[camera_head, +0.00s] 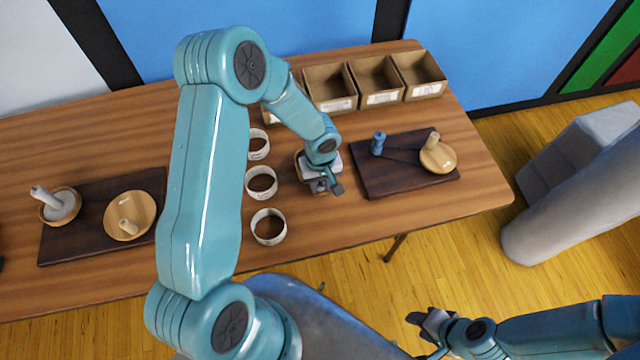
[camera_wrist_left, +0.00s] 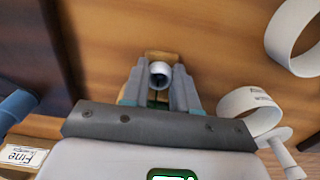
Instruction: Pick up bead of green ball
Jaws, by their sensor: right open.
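My left gripper (camera_head: 327,187) is low over the table, right of the three white rings. In the left wrist view its two fingers (camera_wrist_left: 160,88) stand apart, with a small white round piece with a dark centre (camera_wrist_left: 160,72) between their tips. I cannot tell whether the fingers press on it. I cannot make out a green ball bead in either view; the arm and gripper hide part of the table. My right gripper (camera_head: 431,322) is open and empty, in front of the table.
Three white rings (camera_head: 262,183) stand in a row on the table (camera_head: 345,225). A dark board (camera_head: 405,183) at right holds a blue peg (camera_head: 378,144) and a wooden dish (camera_head: 438,158). Cardboard boxes (camera_head: 380,98) line the back. Another dark board (camera_head: 75,237) with dishes lies left.

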